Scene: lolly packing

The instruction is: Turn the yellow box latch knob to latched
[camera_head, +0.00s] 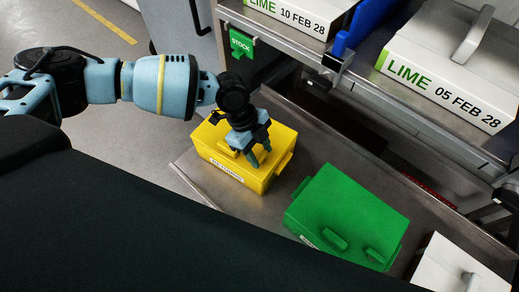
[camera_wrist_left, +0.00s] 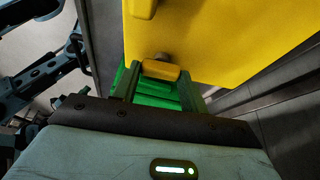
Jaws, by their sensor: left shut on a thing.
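The yellow box (camera_head: 211,140) stands on a metal surface left of the green box, with a white label on its front. My left gripper (camera_head: 259,158) reaches down over its lid, and its fingers hide the latch knob in the head view. In the left wrist view the yellow box (camera_wrist_left: 225,45) fills the upper part. The small yellow latch knob (camera_wrist_left: 161,70) sits at its lower edge, between the fingertips of my left gripper (camera_wrist_left: 157,84), which is shut on it. Whether the knob is at latched cannot be read. My right gripper is not in view.
A green box (camera_head: 348,212) stands close to the right of the yellow box. A white box (camera_head: 455,268) is at the lower right. Shelves above hold white LIME boxes (camera_head: 440,85), with a green STOCK tag (camera_head: 241,43) on the edge. Floor is open at the upper left.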

